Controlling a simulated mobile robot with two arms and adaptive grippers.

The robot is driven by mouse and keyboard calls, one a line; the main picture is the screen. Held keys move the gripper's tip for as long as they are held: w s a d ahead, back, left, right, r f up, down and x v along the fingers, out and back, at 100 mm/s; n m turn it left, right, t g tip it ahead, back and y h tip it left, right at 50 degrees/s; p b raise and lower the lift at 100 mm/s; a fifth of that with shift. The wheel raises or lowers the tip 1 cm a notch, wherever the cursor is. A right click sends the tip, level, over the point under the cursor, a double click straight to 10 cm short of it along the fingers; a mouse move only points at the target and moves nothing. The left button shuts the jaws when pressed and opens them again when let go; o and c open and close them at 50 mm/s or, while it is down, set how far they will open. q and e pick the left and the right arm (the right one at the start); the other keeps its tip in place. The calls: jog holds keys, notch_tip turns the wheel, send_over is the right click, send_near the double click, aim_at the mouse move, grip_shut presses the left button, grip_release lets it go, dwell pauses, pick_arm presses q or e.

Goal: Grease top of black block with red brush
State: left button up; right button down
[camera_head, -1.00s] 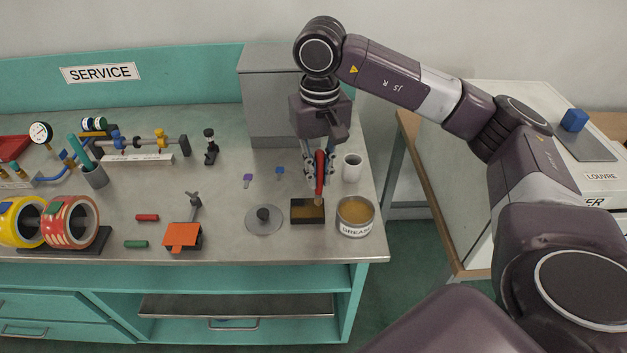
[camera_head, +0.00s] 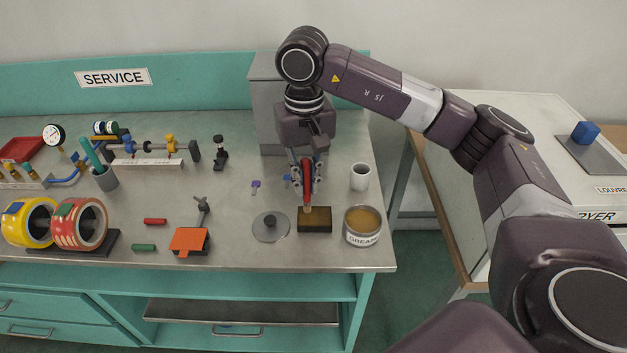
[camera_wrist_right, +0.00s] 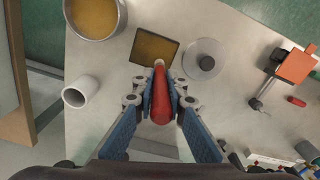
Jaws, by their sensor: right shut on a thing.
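The black block (camera_head: 315,227) stands near the front edge of the workbench, with a brownish-yellow layer on its top. It also shows in the right wrist view (camera_wrist_right: 154,47). My right gripper (camera_head: 306,186) is shut on the red brush (camera_head: 307,172), which points down with its tip over the block's top, towards the back left part. In the right wrist view the red brush (camera_wrist_right: 161,97) lies between the fingers and its tip overlaps the block's near edge. Whether the tip touches the top is hard to tell. My left gripper is not in view.
An open grease tin (camera_head: 362,226) stands just right of the block, and a round lid with a knob (camera_head: 270,227) lies to its left. A white cup (camera_head: 360,177) stands behind the tin. An orange plate on a stand (camera_head: 190,240) is farther left.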

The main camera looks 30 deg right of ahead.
jog(key=shift+w+a+f, duration=0.1)
jog(key=shift+w+a, duration=0.05)
jog(key=shift+a, duration=0.2)
jog(key=shift+s+d+r+b, duration=0.1)
jog(key=shift+s+d+b, duration=0.15)
jog(key=shift+s+d, duration=0.35)
jog(key=shift+s+d+r+b, duration=0.1)
jog(key=shift+s+d+b, duration=0.15)
jog(key=shift+d, duration=0.6)
jog(key=shift+s+d+f+b, duration=0.1)
jog(key=shift+s+d+b, duration=0.25)
jog(key=shift+d, duration=0.35)
jog(key=shift+w+a+f, duration=0.1)
jog(key=shift+w+a, duration=0.3)
jog(key=shift+a, duration=0.3)
jog(key=shift+w+a, duration=0.4)
jog(key=shift+a, duration=0.3)
jog(key=shift+w+a+f, duration=0.1)
jog(key=shift+w+a, duration=0.3)
jog(key=shift+a, duration=0.3)
jog(key=shift+s+d, duration=0.2)
jog(key=shift+d, duration=0.15)
jog(key=shift+s+d+r+b, duration=0.15)
jog(key=shift+s+d, duration=0.2)
jog(key=shift+d, duration=0.2)
jog(key=shift+s+d+r+b, duration=0.15)
jog(key=shift+s+d, duration=0.15)
jog(key=shift+d, duration=0.2)
